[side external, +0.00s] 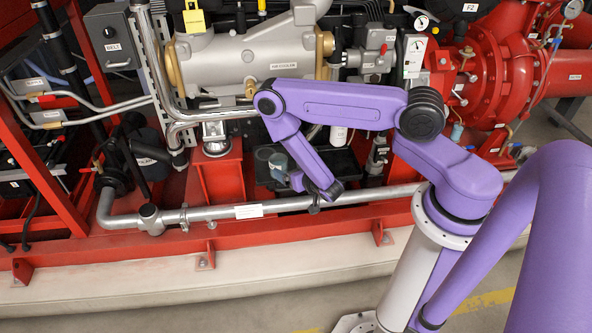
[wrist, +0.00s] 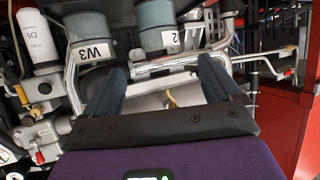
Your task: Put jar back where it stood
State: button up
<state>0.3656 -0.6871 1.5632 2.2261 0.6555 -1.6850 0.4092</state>
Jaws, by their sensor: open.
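No thing in view is plainly marked as the jar. In the wrist view, two grey cylindrical vessels stand beyond my fingertips: one labelled W3 (wrist: 88,30) at upper left, and one whose label ends in 2 (wrist: 156,22) at upper middle. I cannot tell whether either is the jar. My gripper (wrist: 165,70) is open, its dark fingers wide apart, with nothing seen held between them. Metal pipes show past the fingertips. In the side view my gripper (side external: 284,168) is small and low, beside the black tray; details there are unclear.
A silver pipe (side external: 240,211) runs along the red base frame (side external: 150,249) below my gripper. A dark tray (side external: 340,165) lies behind my arm. A white canister labelled D5 (wrist: 40,42) hangs at left in the wrist view. A red panel (wrist: 285,105) stands at right.

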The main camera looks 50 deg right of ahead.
jog(key=a+r+n+g+y, duration=0.2)
jog(key=a+r+g+y, duration=0.25)
jog(key=a, duration=0.85)
jog(key=s+a+r+n+g+y, duration=0.35)
jog(key=s+a+r+n, duration=0.2)
jog(key=a+r, duration=0.25)
jog(key=s+r+n+g, duration=0.35)
jog(key=s+r, duration=0.45)
jog(key=s, duration=0.3)
jog(key=s+d+r+n+h, duration=0.2)
jog(key=s+d+r+n, duration=0.4)
jog(key=s, duration=0.5)
jog(key=d+r, duration=0.1)
jog(key=d, duration=0.1)
jog(key=shift+d+r+g, duration=0.3)
jog(key=shift+r+g, duration=0.05)
jog(key=shift+r, duration=0.05)
jog(key=shift+w, duration=0.1)
jog(key=shift+c, duration=0.4)
